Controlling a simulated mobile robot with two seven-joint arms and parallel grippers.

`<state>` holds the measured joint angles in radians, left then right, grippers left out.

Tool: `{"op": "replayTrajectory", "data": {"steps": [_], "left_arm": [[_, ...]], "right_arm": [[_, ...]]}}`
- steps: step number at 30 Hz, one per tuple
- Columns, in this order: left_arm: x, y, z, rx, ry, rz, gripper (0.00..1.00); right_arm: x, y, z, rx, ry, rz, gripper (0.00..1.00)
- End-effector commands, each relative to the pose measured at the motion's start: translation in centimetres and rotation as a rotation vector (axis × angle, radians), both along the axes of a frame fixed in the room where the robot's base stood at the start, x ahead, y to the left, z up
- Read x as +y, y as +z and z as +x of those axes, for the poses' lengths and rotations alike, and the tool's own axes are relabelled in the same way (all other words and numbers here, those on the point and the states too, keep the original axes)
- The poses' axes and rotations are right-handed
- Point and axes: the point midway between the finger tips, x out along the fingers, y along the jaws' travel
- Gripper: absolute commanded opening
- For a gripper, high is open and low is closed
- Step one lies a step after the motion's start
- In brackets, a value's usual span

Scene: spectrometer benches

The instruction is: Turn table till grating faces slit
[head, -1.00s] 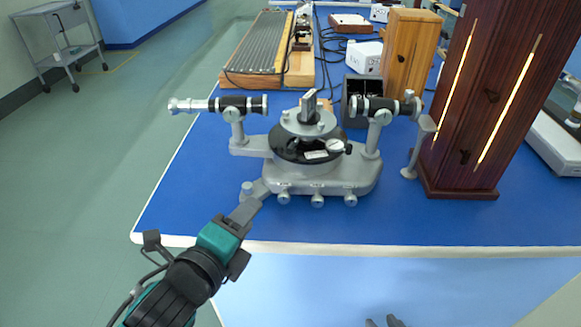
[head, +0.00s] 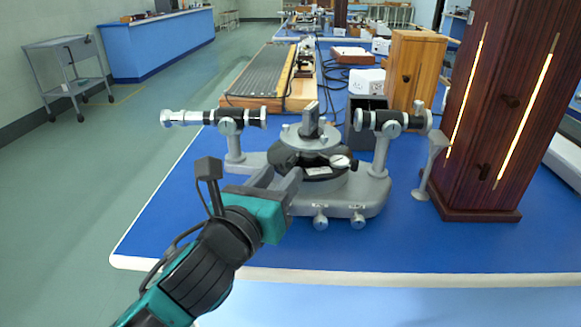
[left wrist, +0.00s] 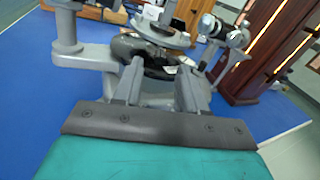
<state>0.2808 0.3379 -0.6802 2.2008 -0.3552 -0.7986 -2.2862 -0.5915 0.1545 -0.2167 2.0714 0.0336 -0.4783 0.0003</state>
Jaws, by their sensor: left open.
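The spectrometer (head: 345,202) stands on the blue bench. Its round grey table (head: 293,136) carries a small upright grating in a dark mount (head: 311,119). A tube on the left (head: 214,117) and another on the right (head: 392,121) point towards the table; the slit itself is too small to make out. My left gripper (head: 286,176) is at the front left of the instrument, by the dark disc under the table. In the left wrist view its two fingers (left wrist: 160,88) are apart, with the dark disc (left wrist: 140,50) just beyond the tips. My right gripper is out of view.
A tall dark wooden cabinet (head: 488,110) with two glowing slits stands right of the spectrometer. A black box (head: 361,125) and a lighter wooden case (head: 414,68) stand behind. The bench's front edge (head: 400,275) is clear.

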Motion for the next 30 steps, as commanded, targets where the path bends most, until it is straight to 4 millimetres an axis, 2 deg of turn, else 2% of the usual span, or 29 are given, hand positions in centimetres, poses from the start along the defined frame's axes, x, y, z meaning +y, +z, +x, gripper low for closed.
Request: {"op": "replayTrajectory", "data": {"steps": [3,9,21,30], "left_arm": [[-0.8,-0.1,2.2,-0.001,0.001,-0.003,0.41],[-1.5,-0.1,4.2,-0.001,0.0,-0.001,0.41],[-1.7,0.0,4.8,0.0,0.001,-0.001,0.4],[-1.7,0.0,4.7,0.0,0.0,-0.001,0.12]], "right_arm": [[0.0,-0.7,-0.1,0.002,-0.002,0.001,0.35],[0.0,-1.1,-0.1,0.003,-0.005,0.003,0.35],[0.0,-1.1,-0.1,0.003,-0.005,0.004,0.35],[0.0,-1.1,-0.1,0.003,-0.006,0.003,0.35]]}}
